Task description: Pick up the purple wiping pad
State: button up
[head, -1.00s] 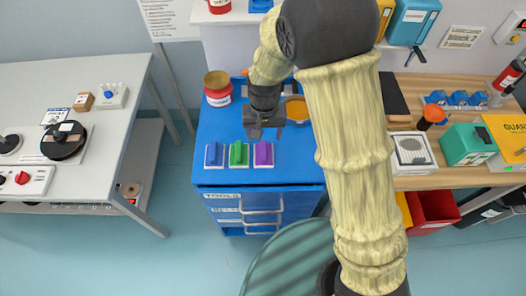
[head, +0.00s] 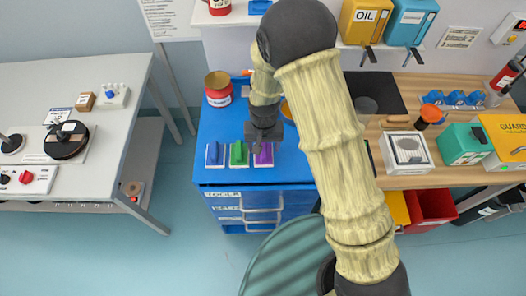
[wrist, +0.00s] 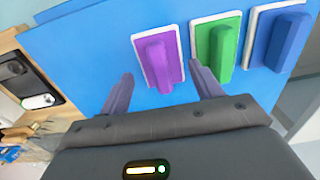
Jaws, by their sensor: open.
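The purple wiping pad (wrist: 157,59) lies on the blue cabinet top, its raised handle on a pale-edged base. In the head view the purple pad (head: 263,157) is the rightmost of three pads, partly covered by my gripper (head: 262,145). In the wrist view my gripper (wrist: 163,88) is open, with one finger to each side of the purple pad's near end. The right finger is close to the green pad (wrist: 218,45). Nothing is held. I cannot tell how high the fingertips are above the cabinet top.
The green pad and a blue pad (head: 215,154) lie beside the purple one in a row. A red-and-gold tin (head: 218,88) stands at the back left of the blue cabinet (head: 230,178). A wooden bench (head: 450,180) stands to the right.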

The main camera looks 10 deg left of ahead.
aim_at(264, 150)
jog(key=shift+w+f+p, duration=0.15)
jog(key=shift+f+p, duration=0.35)
jog(key=shift+f, duration=1.35)
jog(key=shift+c, duration=0.3)
jog(key=c, duration=0.6)
